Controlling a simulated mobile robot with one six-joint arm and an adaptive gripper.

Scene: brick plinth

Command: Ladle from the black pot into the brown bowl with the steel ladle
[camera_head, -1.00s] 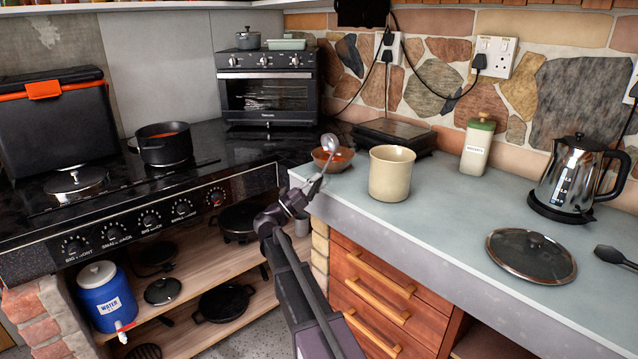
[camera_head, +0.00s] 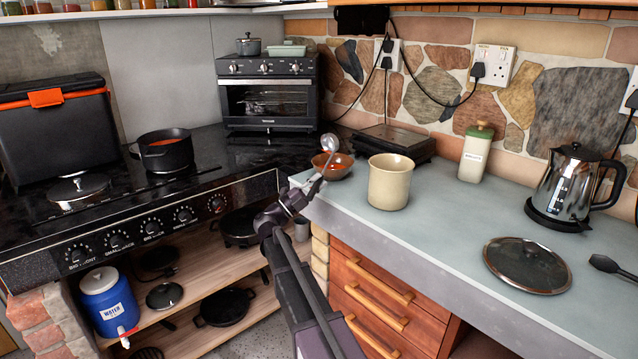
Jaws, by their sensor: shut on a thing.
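The black pot (camera_head: 166,153) stands on the stove top at the left, with orange-red contents showing inside. The brown bowl (camera_head: 338,172) sits on the counter near its left end, and orange-red contents show in it too. My gripper (camera_head: 302,194) is shut on the steel ladle (camera_head: 329,144) beside the counter's left corner. The ladle's handle slants up and to the right, and its head stands in front of the bowl's upper left part in the picture. I cannot tell whether the ladle's head holds anything.
A cream canister (camera_head: 390,181) stands just right of the bowl. A flat black scale-like device (camera_head: 394,143) is behind them. The middle of the counter is clear.

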